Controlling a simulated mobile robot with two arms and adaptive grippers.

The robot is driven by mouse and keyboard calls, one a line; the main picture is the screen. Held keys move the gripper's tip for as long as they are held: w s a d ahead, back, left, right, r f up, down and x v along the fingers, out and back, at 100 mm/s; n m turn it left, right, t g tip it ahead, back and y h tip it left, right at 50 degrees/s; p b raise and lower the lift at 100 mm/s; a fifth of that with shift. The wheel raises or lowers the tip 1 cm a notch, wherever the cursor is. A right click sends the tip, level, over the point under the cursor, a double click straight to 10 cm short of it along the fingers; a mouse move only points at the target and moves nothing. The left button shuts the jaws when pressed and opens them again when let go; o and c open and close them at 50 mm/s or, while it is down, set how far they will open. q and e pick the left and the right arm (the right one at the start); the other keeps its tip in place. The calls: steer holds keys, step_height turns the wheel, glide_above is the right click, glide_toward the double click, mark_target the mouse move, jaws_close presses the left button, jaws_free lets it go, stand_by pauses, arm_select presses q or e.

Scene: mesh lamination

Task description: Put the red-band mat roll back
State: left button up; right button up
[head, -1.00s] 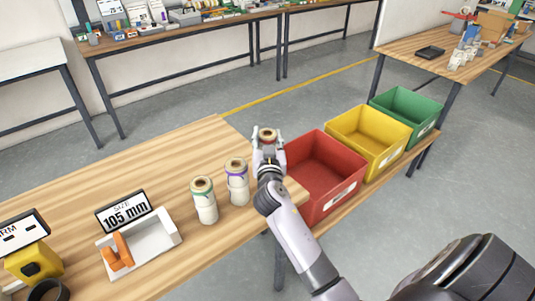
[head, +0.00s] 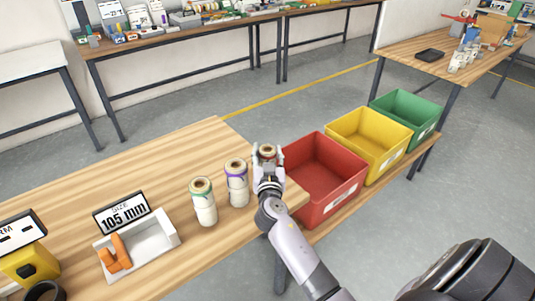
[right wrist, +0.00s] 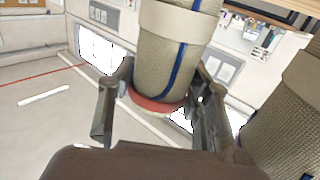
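The red-band mat roll (head: 267,150) is in my right gripper (head: 268,162) at the right end of the table, its top showing between the fingers. In the right wrist view this beige roll (right wrist: 172,60) has a red band at one end and a blue stripe, with one finger of the right gripper (right wrist: 160,92) on each side. Its lower end is hidden in the head view, so I cannot tell whether it touches the table. A purple-band roll (head: 237,185) and a green-band roll (head: 204,205) stand upright to its left. My left gripper is not in view.
The wooden table (head: 130,170) holds a white tray (head: 155,243) with an orange piece, a "105 mm" sign (head: 122,212) and a yellow device (head: 28,263). Red (head: 325,180), yellow (head: 370,145) and green (head: 408,115) bins stand to the right. The table behind the rolls is clear.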

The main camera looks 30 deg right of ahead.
steer(key=shift+o, duration=1.2)
steer(key=shift+r, duration=0.1)
steer(key=shift+s+a, duration=0.15)
steer(key=shift+s, duration=0.05)
steer(key=b+v, duration=0.3)
steer(key=v, duration=0.8)
steer(key=shift+s, duration=0.25)
